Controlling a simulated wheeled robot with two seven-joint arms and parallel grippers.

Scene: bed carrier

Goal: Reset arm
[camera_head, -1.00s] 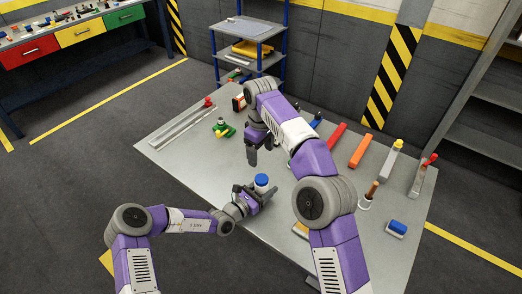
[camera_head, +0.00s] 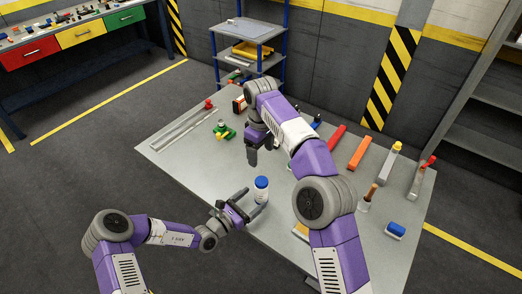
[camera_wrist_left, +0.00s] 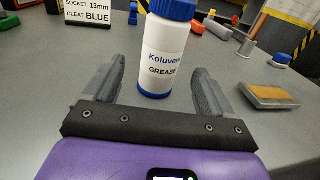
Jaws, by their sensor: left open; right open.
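My left gripper (camera_head: 246,204) is open at the near edge of the grey table (camera_head: 185,160). A white grease bottle with a blue cap (camera_head: 261,190) stands upright on the table just beyond its fingers. In the left wrist view the bottle (camera_wrist_left: 163,55) stands ahead of the two spread fingers, with a gap on each side; its label reads GREASE. My right gripper (camera_head: 252,150) hangs above the middle of the table, empty, its fingers partly hidden by the angle.
Red (camera_head: 336,135) and orange (camera_head: 360,151) blocks, a blue block (camera_head: 396,229) and a green part (camera_head: 223,130) lie on the table. A blue-framed rack (camera_head: 248,50) stands behind. Floor to the left is clear.

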